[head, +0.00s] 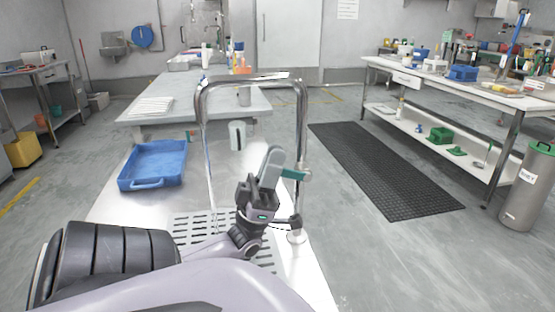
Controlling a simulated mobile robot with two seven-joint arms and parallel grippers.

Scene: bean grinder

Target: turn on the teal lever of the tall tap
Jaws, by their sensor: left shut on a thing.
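The tall tap (302,112) is a chrome arch of pipe rising from the white counter. Its teal lever (297,174) sticks out from the right-hand pipe, low down, roughly level. My left gripper (270,160) is at the lever's left side, its fingers pointing up. The fingers are shut on the lever and hide its left end. My right gripper is not in view.
A pale cup-like piece with a dark slot (237,136) shows between the tap's pipes. A slotted drain (192,236) lies below. A blue tray (152,164) sits to the left on the counter. A black mat (385,170) lies on the floor to the right.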

